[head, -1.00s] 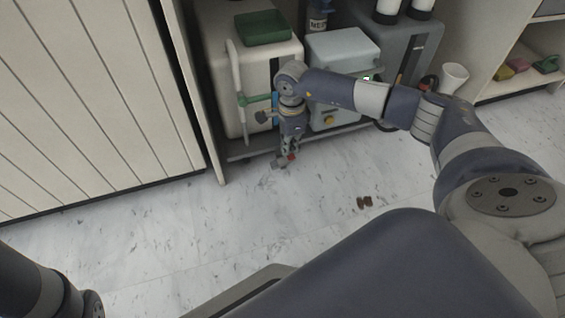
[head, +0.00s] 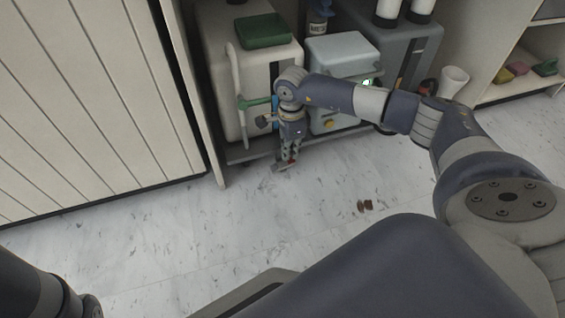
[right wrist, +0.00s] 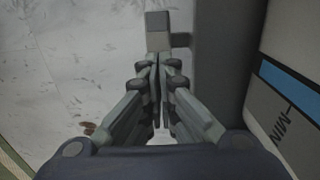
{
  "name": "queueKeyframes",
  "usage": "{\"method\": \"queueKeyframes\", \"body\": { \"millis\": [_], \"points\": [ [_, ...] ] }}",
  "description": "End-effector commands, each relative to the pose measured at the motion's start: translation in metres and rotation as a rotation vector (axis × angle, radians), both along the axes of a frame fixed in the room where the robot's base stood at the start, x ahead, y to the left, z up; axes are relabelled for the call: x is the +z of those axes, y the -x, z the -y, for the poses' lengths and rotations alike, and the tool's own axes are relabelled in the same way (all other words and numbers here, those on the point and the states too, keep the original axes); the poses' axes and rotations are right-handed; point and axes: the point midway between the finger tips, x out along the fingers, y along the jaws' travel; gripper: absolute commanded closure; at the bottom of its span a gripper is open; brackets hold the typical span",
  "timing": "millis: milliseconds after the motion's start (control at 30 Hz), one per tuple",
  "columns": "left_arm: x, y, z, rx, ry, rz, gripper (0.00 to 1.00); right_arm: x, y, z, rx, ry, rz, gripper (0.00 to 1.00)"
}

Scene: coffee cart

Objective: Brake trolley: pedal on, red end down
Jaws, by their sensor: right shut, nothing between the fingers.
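The brake pedal (head: 281,168) is a small rocker low at the front of the trolley (head: 245,153), with a grey end to the left and a red end (head: 291,162) to the right. My right gripper (head: 289,158) points down at the red end, its fingers shut and empty. It seems to touch that end and partly covers it. In the right wrist view the shut fingertips (right wrist: 158,62) are just below the grey end (right wrist: 158,30); the red end is hidden there. The pedal's exact tilt is hard to tell. My left gripper is out of view.
The trolley carries a cream machine (head: 270,80) with a green tray (head: 263,31) and a pale blue box (head: 343,52). A cabinet wall (head: 90,90) stands left. Brown bits (head: 365,206) lie on the open floor. A white cup (head: 454,80) is at the right.

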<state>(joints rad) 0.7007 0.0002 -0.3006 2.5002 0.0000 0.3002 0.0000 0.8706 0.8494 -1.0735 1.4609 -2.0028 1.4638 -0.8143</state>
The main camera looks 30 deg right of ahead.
Motion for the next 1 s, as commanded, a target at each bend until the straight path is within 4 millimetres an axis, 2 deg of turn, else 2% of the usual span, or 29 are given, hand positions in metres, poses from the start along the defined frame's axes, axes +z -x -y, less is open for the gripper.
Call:
{"method": "queueKeyframes", "body": {
  "millis": [1000],
  "points": [
    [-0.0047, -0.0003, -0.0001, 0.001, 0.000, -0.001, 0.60, -0.0084, 0.0001, 0.0001, 0.000, 0.000, 0.000, 1.00]
  ]
}}
